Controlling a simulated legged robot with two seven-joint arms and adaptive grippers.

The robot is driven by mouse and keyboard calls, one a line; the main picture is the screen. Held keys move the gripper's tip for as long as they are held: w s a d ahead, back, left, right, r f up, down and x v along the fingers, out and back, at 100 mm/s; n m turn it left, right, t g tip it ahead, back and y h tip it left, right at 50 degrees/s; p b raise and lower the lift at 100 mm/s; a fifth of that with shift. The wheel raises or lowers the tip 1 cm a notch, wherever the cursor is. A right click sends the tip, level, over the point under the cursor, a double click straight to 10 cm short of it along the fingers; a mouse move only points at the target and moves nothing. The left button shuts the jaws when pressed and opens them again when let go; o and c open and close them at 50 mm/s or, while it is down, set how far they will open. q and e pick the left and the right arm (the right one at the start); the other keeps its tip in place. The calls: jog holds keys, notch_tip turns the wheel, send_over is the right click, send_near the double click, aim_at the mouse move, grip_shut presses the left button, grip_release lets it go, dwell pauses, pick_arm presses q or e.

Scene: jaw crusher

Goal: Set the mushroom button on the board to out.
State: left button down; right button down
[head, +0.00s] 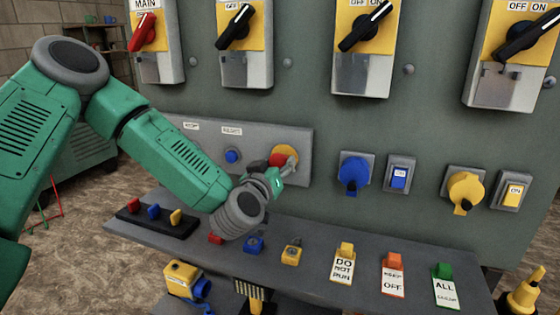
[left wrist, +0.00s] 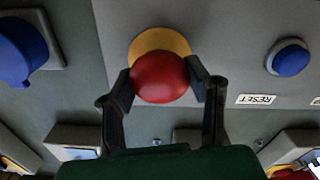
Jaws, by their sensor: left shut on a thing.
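The red mushroom button (head: 278,159) sits on a yellow round base (head: 290,152) on the grey button board (head: 200,142). In the left wrist view the red button head (left wrist: 159,78) lies between my two fingers, with the yellow base (left wrist: 160,42) behind it. My left gripper (head: 284,166) is shut on the red button head, one finger at each side. The gap between the head and the base is hard to judge, so I cannot tell whether the button is in or out. My right gripper is not in view.
A blue reset button (head: 232,156) is left of the mushroom button. Blue (head: 354,173) and yellow (head: 465,190) rotary parts are to the right. Below, a shelf (head: 320,262) holds padlocks and tags.

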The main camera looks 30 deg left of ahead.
pick_arm(q)
jog(key=c, duration=1.2)
grip_release()
jog(key=o, duration=0.4)
jog(key=shift+s, duration=0.15)
jog(key=v, duration=0.7)
jog(key=shift+s+f, duration=0.15)
jog(key=shift+s, duration=0.05)
